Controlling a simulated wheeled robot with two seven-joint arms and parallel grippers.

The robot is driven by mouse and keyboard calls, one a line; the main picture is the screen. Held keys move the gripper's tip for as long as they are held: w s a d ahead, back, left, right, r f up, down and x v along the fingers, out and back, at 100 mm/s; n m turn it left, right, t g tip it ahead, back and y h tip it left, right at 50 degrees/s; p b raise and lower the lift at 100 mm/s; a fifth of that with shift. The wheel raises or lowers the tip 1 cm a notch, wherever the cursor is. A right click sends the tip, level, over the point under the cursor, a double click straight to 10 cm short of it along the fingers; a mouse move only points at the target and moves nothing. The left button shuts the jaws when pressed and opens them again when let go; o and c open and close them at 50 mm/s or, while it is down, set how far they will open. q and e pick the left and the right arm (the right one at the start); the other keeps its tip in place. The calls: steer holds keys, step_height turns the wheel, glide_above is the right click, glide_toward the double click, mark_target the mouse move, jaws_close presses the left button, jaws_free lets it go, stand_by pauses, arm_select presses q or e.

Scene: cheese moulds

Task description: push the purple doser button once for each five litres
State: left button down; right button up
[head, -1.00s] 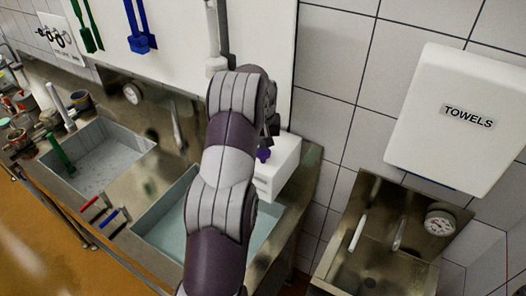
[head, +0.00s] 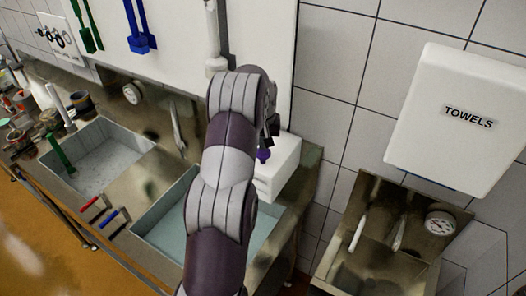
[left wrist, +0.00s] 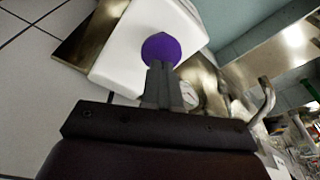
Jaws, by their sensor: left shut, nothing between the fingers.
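The purple doser button (head: 263,155) is a round knob on the white doser box (head: 283,163), which stands at the right end of the sink by the wall. My left gripper (head: 271,128) is beside it, partly hidden by my arm. In the left wrist view, the shut, empty fingers (left wrist: 161,78) point at the purple button (left wrist: 161,47) on the white box (left wrist: 125,50). The fingertips overlap the button's near edge in that view; I cannot tell whether they touch it. My right gripper is not in view.
A sink basin with bluish water (head: 160,229) lies below the doser, partly behind my arm. Another basin (head: 103,170) is to the left. A towel dispenser (head: 455,120) hangs on the right above a small steel sink (head: 380,270). A dial (head: 441,223) is beside it.

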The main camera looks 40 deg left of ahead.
mark_target(263, 152)
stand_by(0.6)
arm_select(q)
steer(key=shift+f+b, duration=1.35)
steer(key=shift+f, duration=0.6)
steer(key=shift+s, duration=0.1)
steer(key=shift+r, duration=0.15)
steer(key=shift+r+p, duration=0.25)
steer(key=shift+p, duration=0.1)
step_height(263, 152, up, 7)
steer(key=p, duration=0.3)
steer(key=shift+f+p, duration=0.2)
steer(key=shift+p, duration=0.2)
